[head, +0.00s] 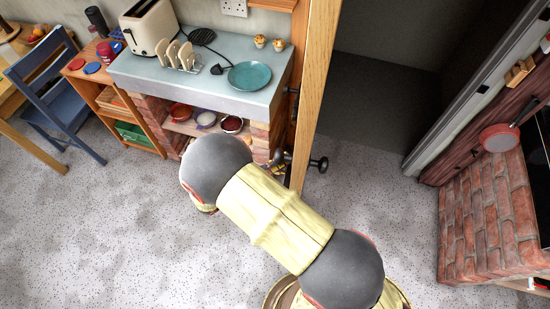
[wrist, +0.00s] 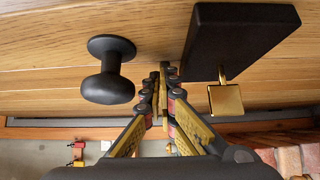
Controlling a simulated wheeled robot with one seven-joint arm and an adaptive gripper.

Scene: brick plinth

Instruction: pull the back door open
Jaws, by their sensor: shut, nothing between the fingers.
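The back door (head: 317,85) is wooden and stands open, seen nearly edge-on at the left of a dark doorway (head: 380,95). A dark knob (head: 319,164) sticks out on its right side, and another dark knob shows on its left side. In the wrist view the door face (wrist: 50,45) fills the top, with a round dark knob (wrist: 108,78) at left and a dark lock box (wrist: 238,40) with a brass piece (wrist: 225,96) at right. My gripper (wrist: 161,78) is shut and empty, pointing at the door between knob and box. My arm mostly hides it in the head view.
Left of the door is a brick-legged counter (head: 185,85) with a toaster (head: 150,25), toast rack and teal plate (head: 250,75). A blue chair (head: 50,90) stands further left. A brick plinth (head: 487,220) is at right. The speckled floor between is clear.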

